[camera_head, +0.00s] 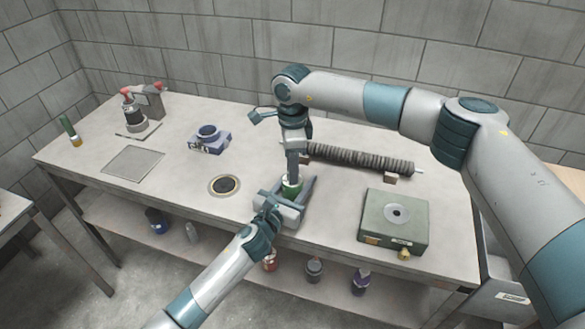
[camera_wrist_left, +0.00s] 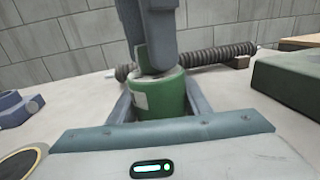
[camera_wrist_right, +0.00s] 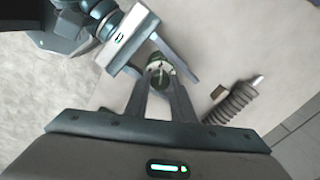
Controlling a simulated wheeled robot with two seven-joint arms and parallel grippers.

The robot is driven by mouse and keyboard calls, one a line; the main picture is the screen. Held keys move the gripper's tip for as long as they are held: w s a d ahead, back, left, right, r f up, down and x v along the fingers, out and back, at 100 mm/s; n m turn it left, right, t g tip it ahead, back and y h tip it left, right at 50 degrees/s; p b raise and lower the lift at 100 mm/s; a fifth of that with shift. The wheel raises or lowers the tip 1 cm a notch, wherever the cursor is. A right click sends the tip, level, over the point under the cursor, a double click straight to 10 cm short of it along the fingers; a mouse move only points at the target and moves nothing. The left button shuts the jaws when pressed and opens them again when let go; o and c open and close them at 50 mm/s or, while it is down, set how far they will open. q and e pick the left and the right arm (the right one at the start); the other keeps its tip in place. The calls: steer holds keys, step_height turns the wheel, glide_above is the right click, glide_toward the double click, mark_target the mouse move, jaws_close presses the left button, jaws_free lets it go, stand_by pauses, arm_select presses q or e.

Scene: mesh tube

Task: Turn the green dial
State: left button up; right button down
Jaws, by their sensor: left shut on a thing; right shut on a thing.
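A green cylinder with a pale top and a white label stands on the table (camera_head: 330,232) near its front edge. It shows in the head view (camera_head: 291,189), the left wrist view (camera_wrist_left: 163,97) and the right wrist view (camera_wrist_right: 159,84). My left gripper (camera_head: 289,194) reaches in low from the front, with one finger on each side of the cylinder, shut on it. My right gripper (camera_head: 292,177) points straight down from above, shut on its top; its fingers (camera_wrist_left: 155,68) hide part of that top. No other part resembling a dial shows clearly.
A green-grey box (camera_head: 378,225) with a round disc stands to the right. A ribbed tube (camera_head: 360,161) lies behind. A blue device (camera_head: 209,141), a yellow-ringed black disc (camera_head: 224,185) and a flat square plate (camera_head: 133,163) are to the left. Several jars sit on the lower shelf.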

steer(key=shift+w+n, duration=0.1)
steer(key=shift+n, duration=0.4)
arm_select(q)
steer(key=shift+f, duration=0.1)
arm_select(e)
steer(key=shift+d, duration=0.1)
steer(key=c, duration=1.5)
jaws_free()
steer(key=shift+r, duration=0.1)
step_height(320, 180, up, 12)
steer(key=shift+f, duration=0.1)
